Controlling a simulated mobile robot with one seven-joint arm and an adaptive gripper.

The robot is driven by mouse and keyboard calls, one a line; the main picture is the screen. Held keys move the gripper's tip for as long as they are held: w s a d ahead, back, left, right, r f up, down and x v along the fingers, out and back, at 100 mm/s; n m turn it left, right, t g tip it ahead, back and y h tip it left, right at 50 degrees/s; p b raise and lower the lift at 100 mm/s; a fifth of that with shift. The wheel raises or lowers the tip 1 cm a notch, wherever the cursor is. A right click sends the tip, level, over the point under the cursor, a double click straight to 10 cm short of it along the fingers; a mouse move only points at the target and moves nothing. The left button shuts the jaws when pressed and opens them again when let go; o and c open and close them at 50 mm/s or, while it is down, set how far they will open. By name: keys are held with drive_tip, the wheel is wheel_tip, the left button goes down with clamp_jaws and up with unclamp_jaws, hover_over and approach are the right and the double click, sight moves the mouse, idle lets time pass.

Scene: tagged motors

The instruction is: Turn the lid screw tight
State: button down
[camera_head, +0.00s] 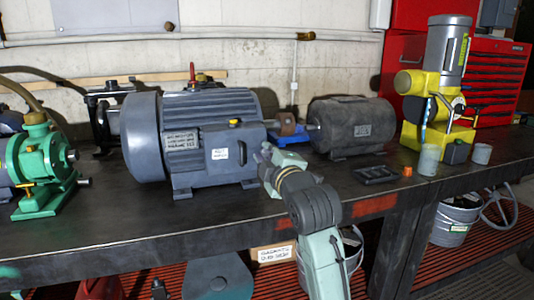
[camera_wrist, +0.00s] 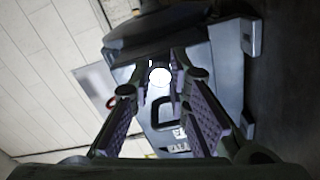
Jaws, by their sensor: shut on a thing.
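The large grey-blue motor (camera_head: 205,120) stands on the workbench, with a terminal box (camera_head: 208,153) on its near side carrying white labels. My gripper (camera_head: 265,154) is at the right end of this box. In the wrist view its two padded fingers reach up from the bottom, and their tips (camera_wrist: 160,80) close in around a small bright round head, which I take as the lid screw (camera_wrist: 159,76). The screw is hidden behind my gripper in the head view.
A green pump (camera_head: 45,165) stands at the left. A dark motor (camera_head: 350,127), a black tray (camera_head: 378,174), grey cups (camera_head: 429,160) and a yellow machine (camera_head: 432,100) stand to the right. The bench front (camera_head: 150,220) is clear.

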drive_tip(key=m+p, duration=0.1)
drive_tip(key=m, duration=0.3)
drive_tip(key=shift+m, duration=0.3)
drive_tip(key=m+p, duration=0.2)
drive_tip(key=m, duration=0.1)
drive_tip(key=shift+m, duration=0.3)
drive_tip(key=m+p, duration=0.1)
drive_tip(key=m, duration=0.2)
drive_tip(key=shift+a+m+p, duration=0.1)
drive_tip(key=shift+m+p, duration=0.2)
drive_tip(key=shift+p, duration=0.1)
drive_tip(key=m+p, duration=0.2)
drive_tip(key=m, duration=0.1)
drive_tip(key=shift+m, duration=0.3)
drive_tip(key=m+p, duration=0.2)
drive_tip(key=m, duration=0.1)
drive_tip(key=shift+m, duration=0.4)
drive_tip(key=m+p, duration=0.2)
drive_tip(key=m, duration=0.1)
drive_tip(key=m+p, duration=0.1)
drive_tip(key=m, duration=0.3)
drive_tip(key=shift+f, duration=0.1)
drive_tip(key=shift+m, duration=1.7)
drive_tip(key=shift+f, duration=0.1)
